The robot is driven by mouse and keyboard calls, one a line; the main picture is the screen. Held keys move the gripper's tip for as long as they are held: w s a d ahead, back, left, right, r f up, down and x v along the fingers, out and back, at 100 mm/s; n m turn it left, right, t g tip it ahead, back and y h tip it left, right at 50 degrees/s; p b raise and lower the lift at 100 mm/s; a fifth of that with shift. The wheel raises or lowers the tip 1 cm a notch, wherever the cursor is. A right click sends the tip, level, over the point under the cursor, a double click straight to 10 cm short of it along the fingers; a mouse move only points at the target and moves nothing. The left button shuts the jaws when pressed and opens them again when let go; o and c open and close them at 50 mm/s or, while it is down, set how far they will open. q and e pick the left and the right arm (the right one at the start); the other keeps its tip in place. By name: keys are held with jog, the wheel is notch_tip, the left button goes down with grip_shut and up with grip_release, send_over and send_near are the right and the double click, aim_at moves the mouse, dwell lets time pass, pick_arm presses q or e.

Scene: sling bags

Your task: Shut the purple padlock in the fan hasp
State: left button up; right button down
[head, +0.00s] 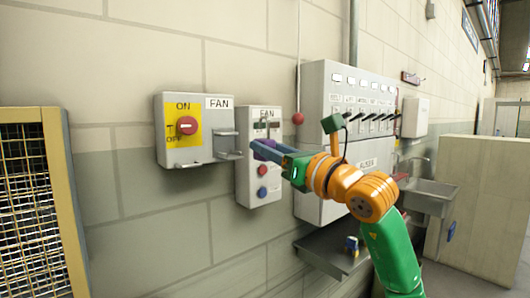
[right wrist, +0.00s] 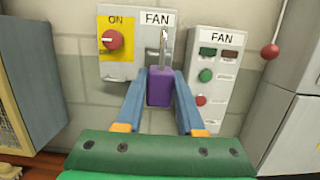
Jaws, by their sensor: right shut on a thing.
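The purple padlock (right wrist: 159,88) is held upright between the blue fingers of my right gripper (right wrist: 160,82), with its grey shackle pointing up. In the head view the padlock (head: 264,151) shows partly behind the fingers of my right gripper (head: 268,148). The fan hasp (head: 228,146) is a grey bracket on the right side of the fan switch box (head: 195,115). In the head view the padlock is right of the hasp, with a gap in the picture. In the wrist view the shackle overlaps the hasp area; I cannot tell whether it touches. My left gripper is out of view.
A fan button box (head: 260,190) hangs right of the switch box, behind my gripper. A large grey panel (head: 312,95) stands farther right. A grey tray (head: 318,255) below it holds small blue and yellow items. A yellow-framed mesh cage (head: 60,190) stands left.

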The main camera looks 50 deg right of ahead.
jog(key=w+p, duration=0.2)
jog(key=w, duration=0.1)
jog(key=w+p, duration=0.1)
jog(key=w, duration=0.1)
jog(key=shift+w+d+f, duration=0.2)
jog(key=shift+d+f, duration=0.05)
jog(key=shift+d, duration=0.05)
dwell(1.0)
jog(key=shift+f+p+x, duration=0.25)
jog(key=shift+p+x, duration=0.75)
jog(key=shift+x, duration=0.2)
jog(key=shift+f+p+x, duration=0.2)
jog(key=shift+p+x, duration=0.75)
jog(key=shift+x, duration=0.3)
jog(key=shift+f+p+x, duration=0.25)
jog(key=shift+p+x, duration=0.75)
jog(key=shift+x, duration=0.2)
jog(key=shift+w+f+b, duration=0.15)
jog(key=shift+f+b, duration=0.05)
jog(key=shift+b, duration=0.1)
